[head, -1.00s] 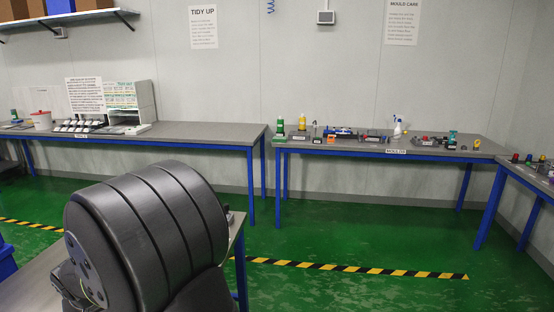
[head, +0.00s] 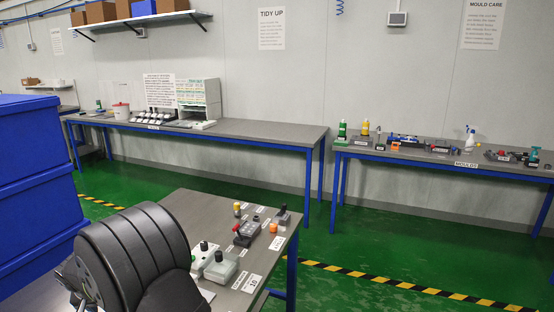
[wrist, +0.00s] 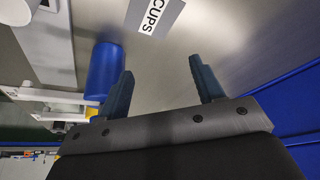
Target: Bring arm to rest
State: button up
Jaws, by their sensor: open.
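My gripper (wrist: 161,67) shows in the wrist view with its two dark blue fingers spread apart. Nothing is between them. A grey metal surface with a white CUPS label (wrist: 157,15) lies beyond the fingers. A blue cylinder (wrist: 103,70) stands just left of the left finger, apart from it as far as I can tell. In the head view my dark arm fills the lower left, and the gripper itself is hidden there.
A near bench (head: 190,205) holds control boxes (head: 222,267) and small knobs at its right. Stacked blue crates (head: 35,190) stand at the left. Two benches line the wall, with a desk rack (head: 198,98) and a spray bottle (head: 470,139). Green floor between is clear.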

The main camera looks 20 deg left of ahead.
jog(key=shift+f, duration=1.25)
jog(key=o, duration=0.9)
jog(key=shift+c, duration=0.2)
jog(key=d+r+m+g+h, duration=0.15)
jog(key=d+r+m, duration=0.25)
jog(key=d+r, duration=0.4)
jog(key=d+r+m+g+h, duration=0.15)
jog(key=d+r+m, duration=0.3)
jog(key=d, duration=0.55)
notch_tip(320, 180, down, 9)
jog(key=shift+a, duration=0.2)
jog(key=shift+n, duration=0.25)
notch_tip(320, 180, up, 10)
